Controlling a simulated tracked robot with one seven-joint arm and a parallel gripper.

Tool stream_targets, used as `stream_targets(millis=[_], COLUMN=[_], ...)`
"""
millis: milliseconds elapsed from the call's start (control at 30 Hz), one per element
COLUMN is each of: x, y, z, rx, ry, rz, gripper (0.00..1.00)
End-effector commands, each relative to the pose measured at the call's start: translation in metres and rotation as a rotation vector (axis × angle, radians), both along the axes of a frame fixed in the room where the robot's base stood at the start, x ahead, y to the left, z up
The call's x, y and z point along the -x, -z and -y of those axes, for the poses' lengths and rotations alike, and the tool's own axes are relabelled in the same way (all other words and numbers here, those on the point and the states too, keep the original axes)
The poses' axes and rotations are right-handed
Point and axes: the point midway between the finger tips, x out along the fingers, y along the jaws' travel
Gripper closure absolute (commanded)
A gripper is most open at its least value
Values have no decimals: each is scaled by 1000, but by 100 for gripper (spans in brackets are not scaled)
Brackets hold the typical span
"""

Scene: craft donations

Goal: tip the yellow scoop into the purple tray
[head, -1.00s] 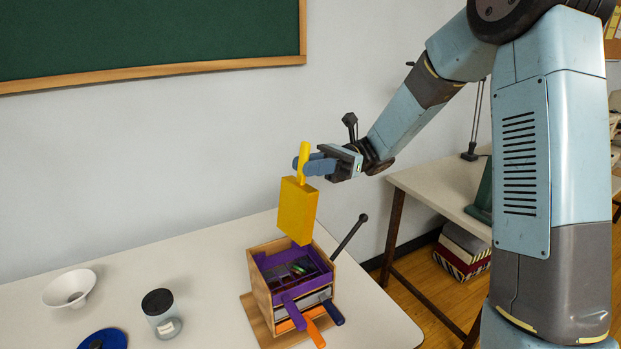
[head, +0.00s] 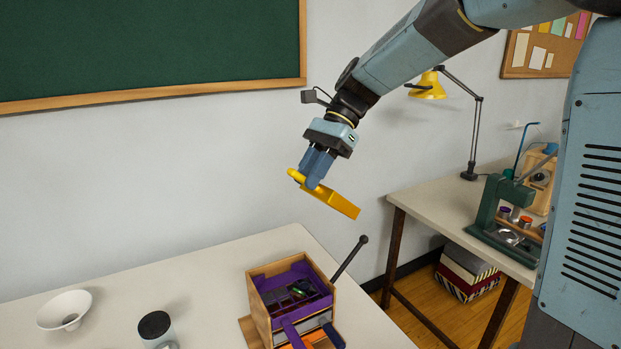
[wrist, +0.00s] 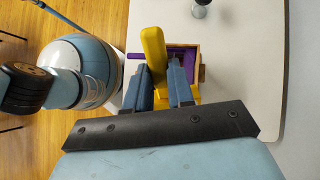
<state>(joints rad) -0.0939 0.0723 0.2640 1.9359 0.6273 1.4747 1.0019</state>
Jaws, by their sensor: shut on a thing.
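The yellow scoop (head: 333,200) is held in the air above and a little right of the purple tray, its handle end to the left and its wide end sloping down to the right. My gripper (head: 313,182) is shut on the scoop's handle, which also shows between the fingers in the wrist view (wrist: 154,55). The scoop's inside is hidden from the head camera. The purple tray (head: 318,306) sits at the top of a wooden box (head: 257,306) on the table. Dark and greenish small pieces lie in its compartments. In the wrist view the tray (wrist: 178,52) is partly hidden behind the scoop and fingers.
A dark rod with a knob (head: 350,256) sticks up from the box's right side. A white funnel (head: 64,308) and a black-lidded jar (head: 154,326) stand on the left of the table (head: 200,270). A second table (head: 440,203) with a lamp and green machine is at right.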

Motion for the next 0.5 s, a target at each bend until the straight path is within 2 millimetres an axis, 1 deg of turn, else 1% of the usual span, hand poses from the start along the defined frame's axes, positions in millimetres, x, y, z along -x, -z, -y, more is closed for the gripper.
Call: stream_targets(millis=[100, 500], x=[1, 1], y=[-6, -16], z=[-1, -1], rx=[98, 393], ry=[-4, -4], rz=[101, 375], gripper=[100, 100])
